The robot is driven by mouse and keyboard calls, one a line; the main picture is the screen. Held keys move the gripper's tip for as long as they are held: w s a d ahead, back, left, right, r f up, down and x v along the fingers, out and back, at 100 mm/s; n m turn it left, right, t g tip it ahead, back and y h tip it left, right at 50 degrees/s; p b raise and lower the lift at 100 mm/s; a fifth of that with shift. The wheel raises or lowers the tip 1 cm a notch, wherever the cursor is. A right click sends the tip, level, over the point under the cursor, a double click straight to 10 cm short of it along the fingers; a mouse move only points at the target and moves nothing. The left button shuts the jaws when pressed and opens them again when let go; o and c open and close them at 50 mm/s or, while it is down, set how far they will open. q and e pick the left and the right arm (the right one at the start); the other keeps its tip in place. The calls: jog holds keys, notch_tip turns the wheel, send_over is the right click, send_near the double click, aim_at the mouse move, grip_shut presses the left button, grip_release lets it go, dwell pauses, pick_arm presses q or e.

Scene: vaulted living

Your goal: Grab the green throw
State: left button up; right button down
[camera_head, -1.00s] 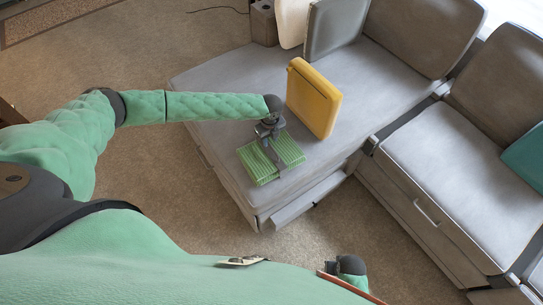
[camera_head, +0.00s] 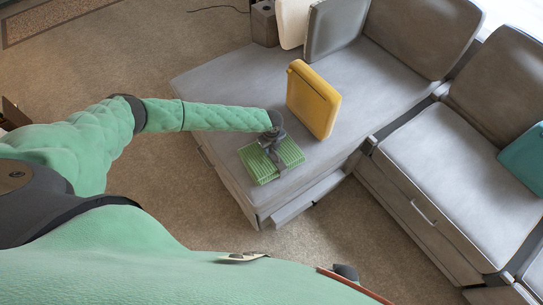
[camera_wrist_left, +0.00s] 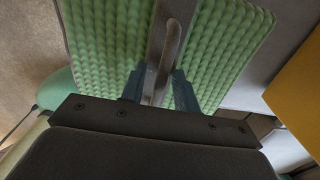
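The green throw (camera_head: 258,168) is a folded, ribbed bundle with a grey band across it. It lies on the grey sofa's chaise, near its front corner. My left gripper (camera_head: 270,145) is right over the throw, pointing down at the band. In the left wrist view, the throw (camera_wrist_left: 225,45) fills the upper middle. There the left gripper's two fingers (camera_wrist_left: 160,88) stand apart, one on each side of the grey band's raised strip. I cannot tell whether they touch it. My right gripper is not in view.
A yellow cushion (camera_head: 313,100) stands on the chaise (camera_head: 215,85) just right of the throw. A grey back cushion (camera_head: 335,27) is behind it. A teal cushion (camera_head: 525,158) lies on the right seat. Carpet (camera_head: 160,170) in front is clear.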

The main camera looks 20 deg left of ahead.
pick_arm(q)
grip_shut()
dwell(1.3)
